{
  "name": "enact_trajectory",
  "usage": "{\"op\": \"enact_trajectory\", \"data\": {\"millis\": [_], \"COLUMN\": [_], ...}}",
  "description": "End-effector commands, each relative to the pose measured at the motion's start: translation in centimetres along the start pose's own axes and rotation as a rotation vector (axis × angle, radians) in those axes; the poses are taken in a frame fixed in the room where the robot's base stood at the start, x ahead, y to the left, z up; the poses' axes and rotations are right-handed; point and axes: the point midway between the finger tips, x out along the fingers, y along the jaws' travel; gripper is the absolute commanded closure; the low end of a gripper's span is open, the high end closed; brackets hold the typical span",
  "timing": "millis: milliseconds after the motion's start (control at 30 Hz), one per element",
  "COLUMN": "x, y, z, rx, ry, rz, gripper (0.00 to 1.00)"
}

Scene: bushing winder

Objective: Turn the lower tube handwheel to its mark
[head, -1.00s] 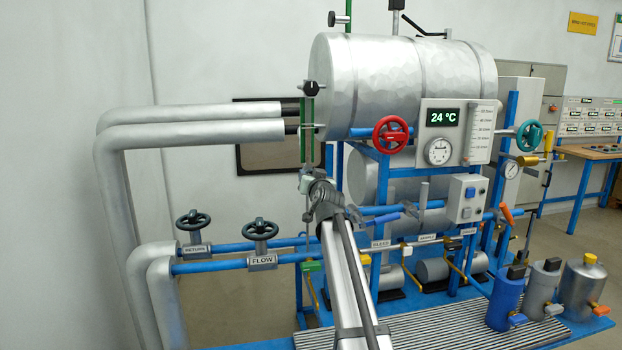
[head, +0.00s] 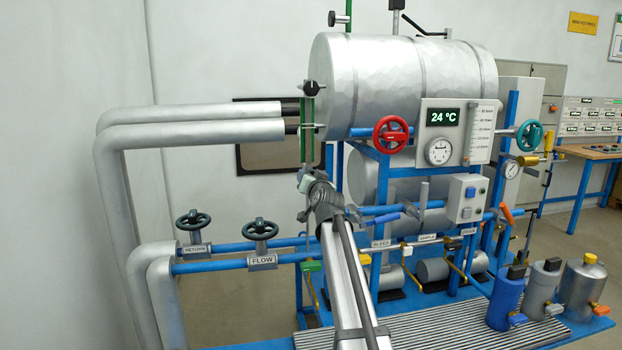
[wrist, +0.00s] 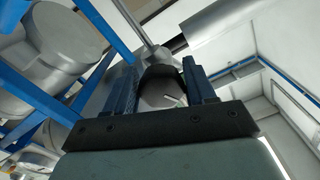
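In the wrist view a dark rounded knob, which I take for the lower tube handwheel (wrist: 160,76), sits between the two fingers of my gripper (wrist: 160,82). The fingers reach both sides of the knob with no clear gap, so my gripper looks shut on it. A grey rounded part with a small pale line (wrist: 175,99) shows between the fingers. In the head view my gripper (head: 304,183) is at the lower end of the green-edged upright tube (head: 307,130); my arm hides the lower handwheel there. I cannot make out its mark for certain.
A black upper knob (head: 312,88) sits at the tube's top. The silver tank (head: 400,80) and blue frame (head: 377,245) stand close on the right. Lagged pipes (head: 200,129) run left. FLOW (head: 261,230) and RETURN (head: 193,219) handwheels are lower left.

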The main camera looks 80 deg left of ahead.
Motion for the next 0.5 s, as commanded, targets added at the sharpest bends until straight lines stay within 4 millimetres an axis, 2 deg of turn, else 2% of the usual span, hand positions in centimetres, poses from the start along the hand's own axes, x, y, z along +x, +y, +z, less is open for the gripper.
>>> {"op": "enact_trajectory", "data": {"millis": [33,167,500], "x": [-0.02,0.01,-0.17], "y": [-0.02,-0.03,-0.05], "z": [-0.06,-0.19,-0.34], "rx": [0.0,-0.001,-0.001], "ry": [0.001,0.004,0.007], "rz": [0.0,0.0,0.0], "gripper": [0.4,0.28,0.27]}}
